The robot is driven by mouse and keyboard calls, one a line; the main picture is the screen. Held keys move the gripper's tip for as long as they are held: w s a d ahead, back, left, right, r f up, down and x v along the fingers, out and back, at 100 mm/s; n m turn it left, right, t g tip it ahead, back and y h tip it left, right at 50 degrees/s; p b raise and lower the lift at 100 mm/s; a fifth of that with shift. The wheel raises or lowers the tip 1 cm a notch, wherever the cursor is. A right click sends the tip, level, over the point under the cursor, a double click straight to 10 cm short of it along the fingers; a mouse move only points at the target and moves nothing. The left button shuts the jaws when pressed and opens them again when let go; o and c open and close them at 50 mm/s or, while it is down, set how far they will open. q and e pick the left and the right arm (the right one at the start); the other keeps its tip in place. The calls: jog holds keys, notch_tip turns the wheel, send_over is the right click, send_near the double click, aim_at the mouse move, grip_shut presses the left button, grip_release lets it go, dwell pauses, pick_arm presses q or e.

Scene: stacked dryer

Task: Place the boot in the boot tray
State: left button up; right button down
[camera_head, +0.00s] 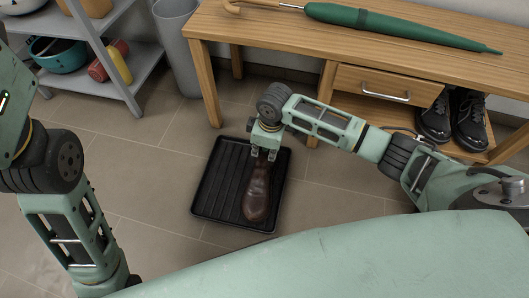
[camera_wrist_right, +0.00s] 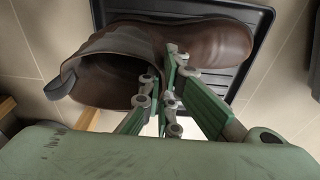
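The brown boot (camera_head: 257,192) is over the black ribbed boot tray (camera_head: 212,200) on the floor, its toe toward the bottom of the head view. I cannot tell whether its sole touches the tray. My right gripper (camera_head: 264,153) is at the boot's upper end. In the right wrist view, the fingers of this gripper (camera_wrist_right: 161,82) close on the rim of the boot's shaft (camera_wrist_right: 110,65), beside its opening. The tray (camera_wrist_right: 258,25) shows behind the boot there. My left arm shows at the left, but its gripper is outside the view.
A wooden bench (camera_head: 300,38) with a green umbrella (camera_head: 400,27) on top stands behind the tray. Black boots (camera_head: 452,118) sit under it at right. A grey bin (camera_head: 180,45) and a grey shelf (camera_head: 140,62) stand at upper left. Tiled floor left of the tray is clear.

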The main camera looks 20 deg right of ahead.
jog(key=c, duration=2.4)
grip_release()
jog(key=o, duration=0.4)
jog(key=shift+f, duration=0.1)
